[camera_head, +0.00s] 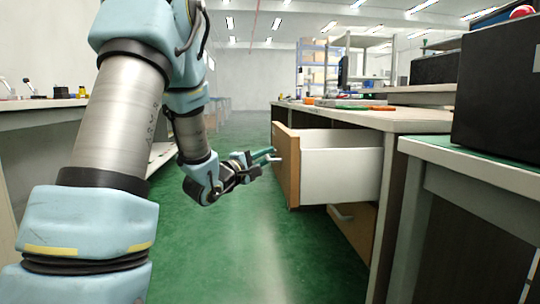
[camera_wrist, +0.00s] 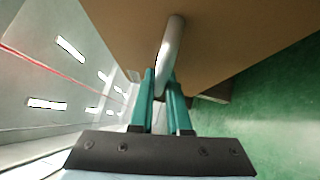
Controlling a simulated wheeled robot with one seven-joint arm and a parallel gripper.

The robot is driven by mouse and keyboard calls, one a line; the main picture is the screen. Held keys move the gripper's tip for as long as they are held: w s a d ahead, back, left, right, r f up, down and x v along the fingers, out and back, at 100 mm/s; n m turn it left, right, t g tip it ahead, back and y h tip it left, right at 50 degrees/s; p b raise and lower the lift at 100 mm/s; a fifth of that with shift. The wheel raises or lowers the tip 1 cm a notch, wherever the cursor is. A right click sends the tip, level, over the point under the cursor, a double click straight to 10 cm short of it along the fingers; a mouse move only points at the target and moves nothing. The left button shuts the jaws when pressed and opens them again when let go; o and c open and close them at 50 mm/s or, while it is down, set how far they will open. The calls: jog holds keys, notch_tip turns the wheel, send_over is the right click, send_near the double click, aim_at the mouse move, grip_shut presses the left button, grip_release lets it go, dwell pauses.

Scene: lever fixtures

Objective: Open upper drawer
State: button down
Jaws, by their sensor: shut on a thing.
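The upper drawer (camera_head: 342,172) stands pulled out of the workbench on the right in the head view. Its white side wall shows, and its brown front (camera_head: 286,165) faces my arm. My gripper (camera_head: 268,156) is at the drawer front. In the wrist view my gripper's green fingers (camera_wrist: 161,90) are shut on the light metal handle (camera_wrist: 171,42). The brown drawer front fills the upper part of the wrist view (camera_wrist: 235,40). The drawer's inside is mostly hidden.
A lower drawer (camera_head: 354,226) with its own handle sits below. The workbench top (camera_head: 400,121) holds several small items. A black box (camera_head: 498,95) stands on a nearer table at right. Green floor (camera_head: 250,250) is clear in the middle. Another bench (camera_head: 40,104) stands at left.

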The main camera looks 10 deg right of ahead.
jog(key=c, duration=0.9)
grip_release()
jog(key=p+v, duration=0.3)
jog(key=v, duration=0.7)
jog(key=shift+s+a, duration=0.2)
jog(key=shift+a, duration=0.15)
jog(key=shift+w, duration=0.1)
